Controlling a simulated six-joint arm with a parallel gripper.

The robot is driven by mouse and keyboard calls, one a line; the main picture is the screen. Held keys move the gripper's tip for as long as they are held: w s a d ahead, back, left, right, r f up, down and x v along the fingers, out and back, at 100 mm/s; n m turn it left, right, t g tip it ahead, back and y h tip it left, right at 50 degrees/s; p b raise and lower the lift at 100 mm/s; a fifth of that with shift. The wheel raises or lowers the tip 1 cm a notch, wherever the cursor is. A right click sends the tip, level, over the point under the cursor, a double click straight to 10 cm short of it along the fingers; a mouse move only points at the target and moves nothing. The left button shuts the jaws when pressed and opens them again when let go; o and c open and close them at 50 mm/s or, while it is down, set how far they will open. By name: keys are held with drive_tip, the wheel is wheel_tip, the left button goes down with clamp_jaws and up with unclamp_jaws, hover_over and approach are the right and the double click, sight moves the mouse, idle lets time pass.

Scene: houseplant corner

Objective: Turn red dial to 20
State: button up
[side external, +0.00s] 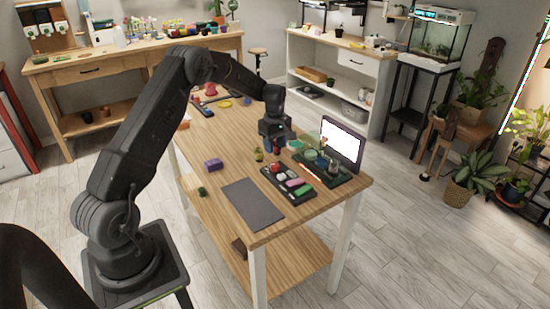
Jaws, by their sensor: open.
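My gripper (276,140) hangs over the wooden table, pointing down, behind a black tray (268,171) of coloured blocks. It is open; its fingers are small and dark here, and I see nothing held in it. I cannot make out a red dial for certain. A small reddish thing (277,150) shows just under the gripper. Whether it is the dial, and any number or mark on it, is too small to tell. I cannot tell whether the fingers touch it.
A screen (342,140) stands at the table's right side, by a dark green board (339,180) with small items. A small bottle (258,154) stands near the gripper. A grey mat (253,204) lies in front, and a purple block (213,165) is at left. Bare wood lies between.

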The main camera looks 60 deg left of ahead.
wheel_tip(320, 180, up, 6)
idle(0.4)
drive_tip(key=s+d+r+m+t, duration=0.1)
drive_tip(key=s+d+r+m, duration=0.45)
drive_tip(key=d+r, duration=0.3)
drive_tip(key=s+d+r+m+t, duration=0.2)
drive_tip(key=s+d+r+m, duration=0.2)
drive_tip(key=s+d+r, duration=0.35)
drive_tip(key=s+d+m+t, duration=0.1)
drive_tip(key=s+d+m, duration=0.3)
drive_tip(key=s, duration=0.4)
drive_tip(key=s+d+m+t, duration=0.1)
drive_tip(key=s+d+m, duration=0.4)
drive_tip(key=s, duration=0.3)
drive_tip(key=shift+s+d+f+t, duration=0.2)
drive_tip(key=shift+d+t, duration=0.1)
drive_tip(key=shift+d, duration=0.55)
